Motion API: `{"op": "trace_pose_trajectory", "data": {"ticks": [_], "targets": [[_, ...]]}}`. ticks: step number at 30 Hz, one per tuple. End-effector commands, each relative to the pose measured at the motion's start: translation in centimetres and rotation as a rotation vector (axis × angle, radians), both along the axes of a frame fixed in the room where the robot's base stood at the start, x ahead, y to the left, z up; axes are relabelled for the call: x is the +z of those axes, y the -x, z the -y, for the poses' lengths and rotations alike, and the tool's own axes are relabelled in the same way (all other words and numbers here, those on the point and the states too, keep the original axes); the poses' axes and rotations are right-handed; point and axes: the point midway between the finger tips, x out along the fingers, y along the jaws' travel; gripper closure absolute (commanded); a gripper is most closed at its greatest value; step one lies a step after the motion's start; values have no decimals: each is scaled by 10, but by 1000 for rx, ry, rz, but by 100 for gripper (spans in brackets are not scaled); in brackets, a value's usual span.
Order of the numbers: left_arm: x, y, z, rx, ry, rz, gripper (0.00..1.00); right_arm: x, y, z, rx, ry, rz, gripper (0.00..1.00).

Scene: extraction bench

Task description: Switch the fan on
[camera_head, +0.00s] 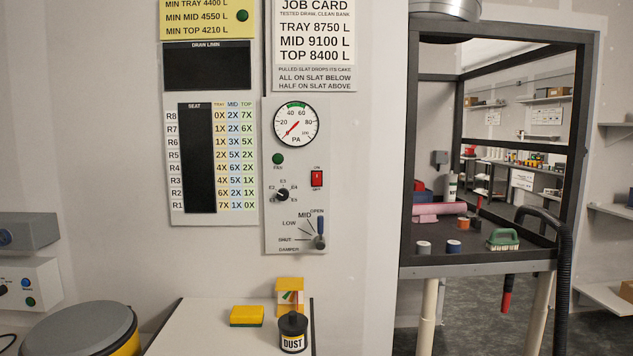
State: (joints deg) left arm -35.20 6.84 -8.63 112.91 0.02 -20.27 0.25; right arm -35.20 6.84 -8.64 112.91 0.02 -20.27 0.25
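A red rocker switch (316,178) is on the grey control panel (297,262) on the wall, with small lettering above and below it that seems to read ON and OFF. Which way the rocker is pressed is too small to tell. A dark green round lamp or button (278,159) with a tiny, unclear label is to its left. The round PA gauge (295,123) is above, its red needle pointing to the low end near 0. Neither of my grippers is in view.
Below the switch are a black selector knob (282,195) and a damper lever (320,230) pointing up towards OPEN. A small table (205,325) below holds a yellow sponge-like block (247,316) and a black DUST pot (292,332). A black-framed bench (480,262) stands at the right.

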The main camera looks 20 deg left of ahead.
Motion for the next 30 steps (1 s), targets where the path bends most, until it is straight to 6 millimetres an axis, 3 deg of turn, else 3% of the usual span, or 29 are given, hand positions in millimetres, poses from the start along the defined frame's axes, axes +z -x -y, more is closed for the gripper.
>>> {"op": "trace_pose_trajectory", "data": {"ticks": [4, 12, 30], "targets": [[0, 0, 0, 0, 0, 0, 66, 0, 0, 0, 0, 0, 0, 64], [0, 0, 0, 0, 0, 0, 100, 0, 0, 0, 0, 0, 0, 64], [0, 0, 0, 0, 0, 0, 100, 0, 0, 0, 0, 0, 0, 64]]}}
